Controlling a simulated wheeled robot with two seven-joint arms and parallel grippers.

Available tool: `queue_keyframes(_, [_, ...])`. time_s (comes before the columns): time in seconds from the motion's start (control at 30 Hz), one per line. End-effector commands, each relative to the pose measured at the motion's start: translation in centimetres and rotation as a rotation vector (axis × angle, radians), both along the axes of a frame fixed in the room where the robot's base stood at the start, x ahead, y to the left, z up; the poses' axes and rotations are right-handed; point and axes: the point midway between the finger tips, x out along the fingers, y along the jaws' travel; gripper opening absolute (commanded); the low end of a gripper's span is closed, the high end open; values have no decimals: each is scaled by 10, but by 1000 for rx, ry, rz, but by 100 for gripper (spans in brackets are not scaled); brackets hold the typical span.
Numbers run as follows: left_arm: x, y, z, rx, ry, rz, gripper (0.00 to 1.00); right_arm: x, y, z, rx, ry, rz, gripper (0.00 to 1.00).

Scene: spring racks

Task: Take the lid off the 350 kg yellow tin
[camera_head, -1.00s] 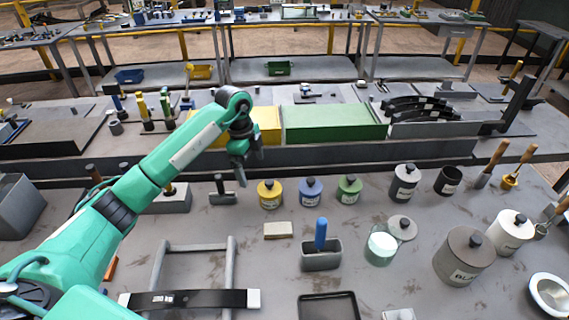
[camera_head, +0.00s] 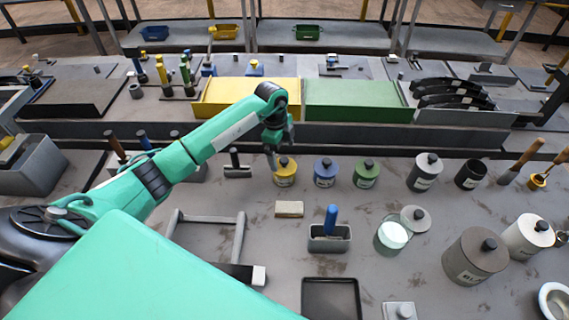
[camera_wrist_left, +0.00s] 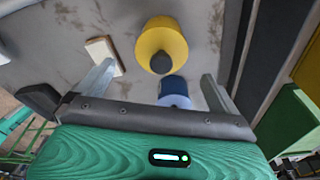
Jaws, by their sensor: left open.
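The yellow tin (camera_head: 284,179) stands upright on the bench, its lid on, with a dark knob (camera_head: 284,161) on top. In the left wrist view the yellow tin (camera_wrist_left: 160,38) lies beyond the fingers, its knob between their lines. My left gripper (camera_head: 271,157) is open and empty, just left of the tin and at about lid height or above; contact cannot be told. It also shows in the left wrist view (camera_wrist_left: 158,70) with its two fingers spread. My right gripper is not in view.
A blue tin (camera_head: 326,179) and a green tin (camera_head: 366,180) stand to the right of the yellow one. A pale block (camera_head: 289,209) lies in front. A dark hammer-like tool (camera_head: 237,168) stands to the left. A low wall (camera_head: 350,137) runs behind.

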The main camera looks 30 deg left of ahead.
Motion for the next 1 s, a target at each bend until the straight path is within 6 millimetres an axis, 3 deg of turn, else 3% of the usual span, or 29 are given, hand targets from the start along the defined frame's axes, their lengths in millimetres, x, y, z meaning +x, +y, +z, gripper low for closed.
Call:
queue_keyframes(0.2, [2,-5,-22,-1,4,0,99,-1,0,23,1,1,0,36])
queue_keyframes(0.33, [2,-7,-40,-2,4,0,99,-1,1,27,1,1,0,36])
queue_keyframes(0.63, [3,-7,-48,0,0,0,99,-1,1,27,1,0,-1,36])
queue_keyframes(0.9, [3,-7,-48,0,1,0,50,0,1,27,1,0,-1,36])
queue_keyframes(1.0, [3,-7,-47,0,0,0,50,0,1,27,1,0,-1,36])
